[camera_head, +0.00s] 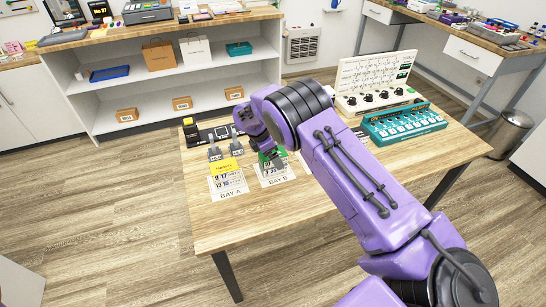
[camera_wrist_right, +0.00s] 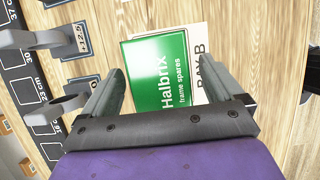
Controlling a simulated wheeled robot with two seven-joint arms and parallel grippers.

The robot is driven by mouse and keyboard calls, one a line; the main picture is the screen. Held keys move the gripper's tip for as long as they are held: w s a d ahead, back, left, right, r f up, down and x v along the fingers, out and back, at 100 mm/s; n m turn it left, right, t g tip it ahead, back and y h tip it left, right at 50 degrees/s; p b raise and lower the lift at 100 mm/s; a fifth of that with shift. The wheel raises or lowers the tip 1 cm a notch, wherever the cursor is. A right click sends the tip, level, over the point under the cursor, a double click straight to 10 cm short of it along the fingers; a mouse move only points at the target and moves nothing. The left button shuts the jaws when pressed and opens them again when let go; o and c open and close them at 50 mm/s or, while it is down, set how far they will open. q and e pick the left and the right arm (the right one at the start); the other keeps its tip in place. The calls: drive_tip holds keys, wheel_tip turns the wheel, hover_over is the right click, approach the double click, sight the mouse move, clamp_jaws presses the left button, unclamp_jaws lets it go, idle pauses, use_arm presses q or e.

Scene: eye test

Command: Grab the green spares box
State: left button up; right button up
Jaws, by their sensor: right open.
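The green spares box (camera_wrist_right: 160,75), labelled "Halbrix frame spares", lies on the white BAY B card on the wooden table. In the head view only a bit of its green (camera_head: 279,153) shows past my right arm. My right gripper (camera_wrist_right: 156,66) is open, with one finger on each side of the box in the wrist view. I see no grip on it, and cannot tell how far above it the fingertips are. My left gripper is not in view.
A yellow box (camera_head: 227,166) lies on the BAY A card (camera_head: 229,186), left of BAY B. Grey clamp-like pieces (camera_wrist_right: 75,42) stand close beside the green box. A teal rack (camera_head: 405,123) and a white panel with knobs (camera_head: 375,83) stand at the right. The table's front is clear.

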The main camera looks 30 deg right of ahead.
drive_tip(key=shift+f, duration=0.15)
drive_tip(key=c, duration=1.1)
